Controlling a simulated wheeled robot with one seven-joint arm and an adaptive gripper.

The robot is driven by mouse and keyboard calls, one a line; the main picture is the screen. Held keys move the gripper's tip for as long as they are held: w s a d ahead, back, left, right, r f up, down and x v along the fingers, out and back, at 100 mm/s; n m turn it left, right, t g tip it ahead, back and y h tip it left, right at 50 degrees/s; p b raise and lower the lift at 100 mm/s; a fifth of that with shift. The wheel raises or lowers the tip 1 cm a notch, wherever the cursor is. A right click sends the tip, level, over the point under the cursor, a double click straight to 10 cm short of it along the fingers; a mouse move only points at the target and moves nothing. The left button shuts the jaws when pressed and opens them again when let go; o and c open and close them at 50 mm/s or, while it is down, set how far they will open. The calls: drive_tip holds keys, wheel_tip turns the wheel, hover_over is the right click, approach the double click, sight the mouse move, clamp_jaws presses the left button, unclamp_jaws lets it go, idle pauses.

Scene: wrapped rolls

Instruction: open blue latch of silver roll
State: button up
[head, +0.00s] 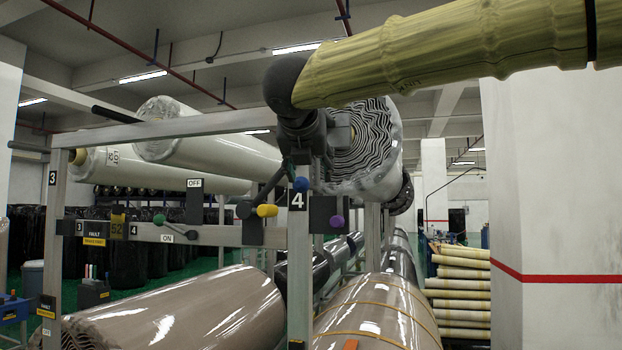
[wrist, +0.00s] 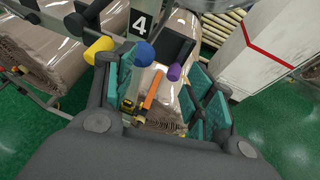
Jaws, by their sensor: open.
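The blue latch knob (head: 301,184) is on the post by the number 4 plate, in front of the wrapped silver roll (head: 372,150). In the wrist view the blue knob (wrist: 144,53) shows just beyond the left finger. My gripper (wrist: 160,88) is open and empty, its teal-padded fingers spread apart. In the head view my dark gripper (head: 303,150) hangs just above the blue knob and covers part of the roll's left side. I cannot tell whether a finger touches the knob.
A yellow knob (head: 266,210) and a purple knob (head: 336,221) sit close on either side of the blue one. A green knob (head: 159,219) is farther left on the rail. Brown rolls (head: 200,310) lie below. A white pillar (head: 550,200) stands right.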

drive_tip(key=v, duration=0.4)
drive_tip(key=shift+s, duration=0.25)
